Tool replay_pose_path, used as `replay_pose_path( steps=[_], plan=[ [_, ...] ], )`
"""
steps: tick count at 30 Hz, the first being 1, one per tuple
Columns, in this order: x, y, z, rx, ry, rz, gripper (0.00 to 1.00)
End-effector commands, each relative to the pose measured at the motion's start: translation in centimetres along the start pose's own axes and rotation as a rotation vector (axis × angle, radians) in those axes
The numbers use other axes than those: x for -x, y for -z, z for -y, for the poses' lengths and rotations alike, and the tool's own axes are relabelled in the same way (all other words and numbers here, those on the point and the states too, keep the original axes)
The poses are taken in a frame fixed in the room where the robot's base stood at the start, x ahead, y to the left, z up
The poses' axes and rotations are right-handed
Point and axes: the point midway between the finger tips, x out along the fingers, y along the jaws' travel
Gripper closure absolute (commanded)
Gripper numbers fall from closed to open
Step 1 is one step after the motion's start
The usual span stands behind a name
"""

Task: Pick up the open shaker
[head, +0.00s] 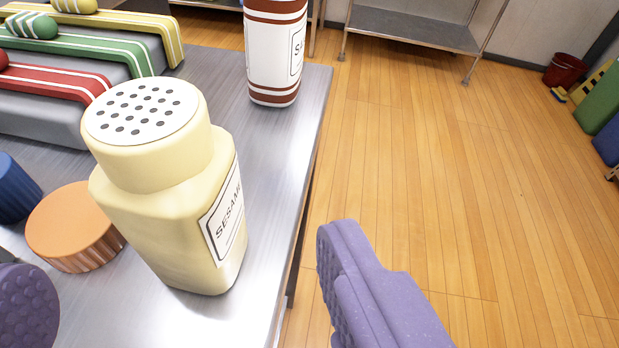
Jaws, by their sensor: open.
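The open shaker (170,220) stands upright on the steel table, cream-coloured, with a white perforated top and a label reading "SESAME". My gripper (180,305) is open, with one purple finger at the lower left edge and the other at the lower right, past the table's edge. The shaker stands farther out, between the two fingers as seen in the picture. The fingers do not appear to touch it. An orange ribbed cap (72,225) lies on the table just left of the shaker.
A blue cap (15,190) lies left of the orange one. A white and brown striped container (273,60) stands behind, near the table's right edge. Grey blocks with yellow, green and red striped bands (75,50) fill the back left. Wooden floor (450,170) lies open to the right.

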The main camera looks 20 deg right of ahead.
Motion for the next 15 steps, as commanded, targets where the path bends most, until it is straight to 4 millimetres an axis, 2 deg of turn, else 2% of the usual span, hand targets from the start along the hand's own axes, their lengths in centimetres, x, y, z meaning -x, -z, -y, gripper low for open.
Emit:
replay_pose_path(
  steps=[12, 15],
  plan=[
    [-6.3, -0.1, 0.7, -0.002, -0.001, -0.002, 0.15],
    [-7.2, 0.0, 0.7, -0.002, 0.0, 0.0, 0.15]
  ],
)
